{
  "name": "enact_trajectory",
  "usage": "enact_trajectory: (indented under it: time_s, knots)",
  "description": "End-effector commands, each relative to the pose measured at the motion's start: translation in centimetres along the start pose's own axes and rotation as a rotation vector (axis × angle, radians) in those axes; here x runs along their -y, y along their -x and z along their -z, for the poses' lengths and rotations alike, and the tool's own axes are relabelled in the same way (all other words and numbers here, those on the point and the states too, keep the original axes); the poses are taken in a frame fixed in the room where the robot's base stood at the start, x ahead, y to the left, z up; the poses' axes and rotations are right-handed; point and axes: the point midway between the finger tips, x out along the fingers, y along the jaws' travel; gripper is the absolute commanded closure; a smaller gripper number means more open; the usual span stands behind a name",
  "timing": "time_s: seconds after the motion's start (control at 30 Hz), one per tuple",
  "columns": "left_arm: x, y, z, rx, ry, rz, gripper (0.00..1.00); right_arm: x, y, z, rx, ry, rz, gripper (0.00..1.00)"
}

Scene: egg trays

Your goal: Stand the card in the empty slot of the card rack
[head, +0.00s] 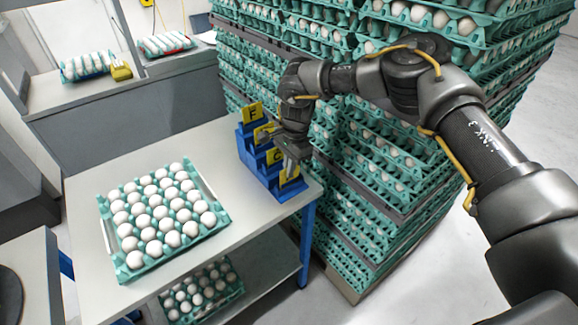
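The blue stepped card rack (259,169) stands at the right end of the table, holding yellow cards in a row. The rear card (253,111) shows an F, and another card (274,156) shows a C-like letter. The frontmost card (289,180) is at the lowest step, partly covered by my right gripper (290,168). The gripper points down, its fingertips overlapping this card. I cannot tell whether the fingers are closed on it, or whether the card is fully seated. My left gripper is out of view.
A teal tray of white eggs (216,203) lies on the grey table (92,191), left of the rack. Tall stacks of egg trays (345,190) stand close behind and right of the rack. Another egg tray (236,290) is on the lower shelf. The table between tray and rack is clear.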

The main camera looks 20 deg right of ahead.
Motion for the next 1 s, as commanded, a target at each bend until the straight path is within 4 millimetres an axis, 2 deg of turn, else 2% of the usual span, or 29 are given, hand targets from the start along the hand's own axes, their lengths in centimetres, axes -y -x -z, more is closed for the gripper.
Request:
enact_trajectory:
  time_s: [0.43,0.5,0.63,1.0]
  knots:
    - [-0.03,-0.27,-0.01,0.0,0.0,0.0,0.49,0.02,-0.55,0.07,0.0,0.0,0.001,1.0]
    - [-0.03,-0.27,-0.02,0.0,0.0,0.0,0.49,0.02,-0.54,0.07,0.0,0.0,0.0,0.87]
    - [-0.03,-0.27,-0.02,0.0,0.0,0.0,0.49,0.01,-0.54,0.07,0.0,0.0,0.0,0.71]
    - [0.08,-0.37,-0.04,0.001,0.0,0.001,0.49,0.06,-0.18,0.09,0.0,0.0,0.002,0.71]
